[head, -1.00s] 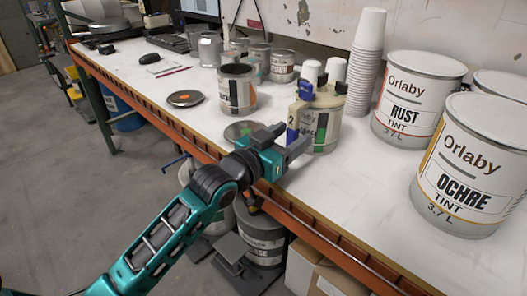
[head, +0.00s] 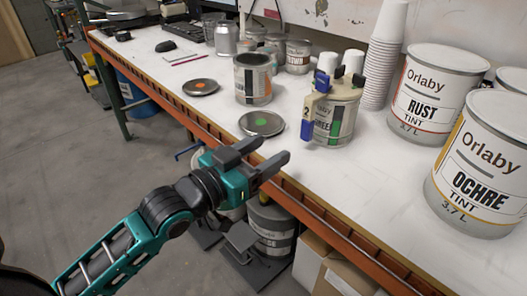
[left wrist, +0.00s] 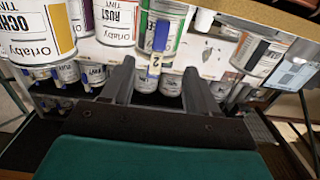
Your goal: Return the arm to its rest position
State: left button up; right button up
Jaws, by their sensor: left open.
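My left gripper (head: 268,160) is open and empty, in front of the bench's front edge. In the left wrist view its two fingers (left wrist: 160,84) stand apart with nothing between them. Beyond it on the bench stands a can with a green label (head: 334,118), with a beige and blue fitting (head: 316,100) on it; the gripper is apart from it. In the left wrist view the blue part of this fitting (left wrist: 160,36) shows above the fingers. My right gripper is not in view.
The white bench (head: 200,122) has an orange front edge (head: 318,212). An open can (head: 253,82), a lid with a green dot (head: 262,123), a stack of white cups (head: 384,60), a Rust can (head: 430,95) and an Ochre can (head: 480,175) stand on it. Cans and boxes sit below.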

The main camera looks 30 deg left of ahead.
pick_arm(q)
jog(key=s+f+g+y, duration=0.1)
jog(key=s+f, duration=0.3)
jog(key=f, duration=0.4)
jog(key=s+d+f+g+y+p, duration=0.1)
jog(key=s+f+g, duration=0.2)
jog(key=f, duration=0.6)
jog(key=s+d+f+n+g+y+p, duration=0.1)
jog(key=s+f, duration=0.3)
jog(key=f, duration=0.4)
jog(key=shift+s+d+f+g+y, duration=0.3)
jog(key=shift+g+y, duration=0.1)
jog(key=shift+g, duration=0.2)
